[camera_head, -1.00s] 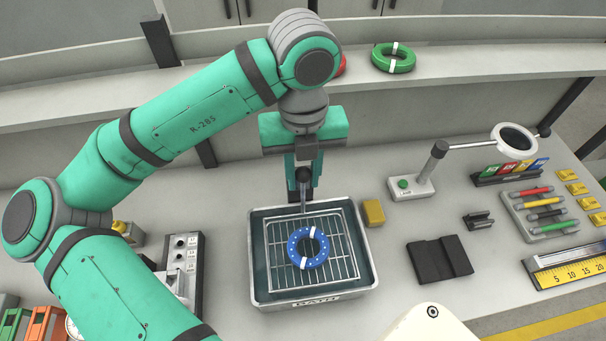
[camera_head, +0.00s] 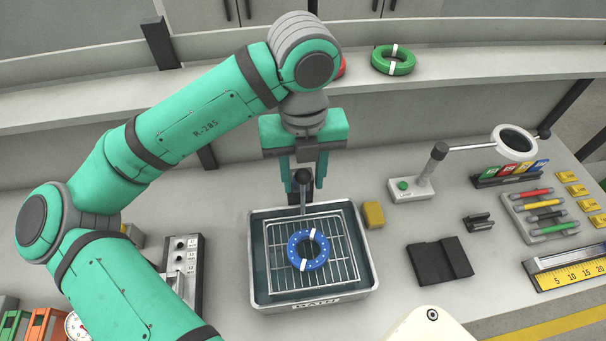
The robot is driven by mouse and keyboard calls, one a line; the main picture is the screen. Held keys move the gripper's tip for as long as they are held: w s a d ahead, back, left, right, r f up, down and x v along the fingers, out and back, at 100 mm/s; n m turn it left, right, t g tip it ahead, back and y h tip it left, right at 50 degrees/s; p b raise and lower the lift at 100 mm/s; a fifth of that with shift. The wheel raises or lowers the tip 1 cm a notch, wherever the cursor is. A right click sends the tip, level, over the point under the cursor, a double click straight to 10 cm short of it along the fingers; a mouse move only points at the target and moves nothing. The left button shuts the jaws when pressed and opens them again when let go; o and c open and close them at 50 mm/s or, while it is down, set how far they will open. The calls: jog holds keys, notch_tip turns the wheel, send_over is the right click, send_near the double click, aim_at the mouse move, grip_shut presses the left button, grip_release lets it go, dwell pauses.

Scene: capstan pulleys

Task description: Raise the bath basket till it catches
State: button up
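The bath basket (camera_head: 345,262) is a wire rack lying in the grey tray marked BATH (camera_head: 256,290). A blue ring with white bands (camera_head: 293,250) rests on the rack. A thin upright rod with a dark knob (camera_head: 302,177) stands at the basket's back edge. My gripper (camera_head: 304,182) points down over the back of the tray. Any catch for the basket is hidden or too small to make out.
A yellow block (camera_head: 373,214) sits right of the tray. A lamp-like magnifier (camera_head: 516,142) with a green-buttoned base stands further right, beyond a dark folded pad (camera_head: 440,260). A control box (camera_head: 184,262) is left of the tray. A green ring (camera_head: 393,60) lies on the back shelf.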

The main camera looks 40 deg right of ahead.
jog(key=shift+r, duration=4.05)
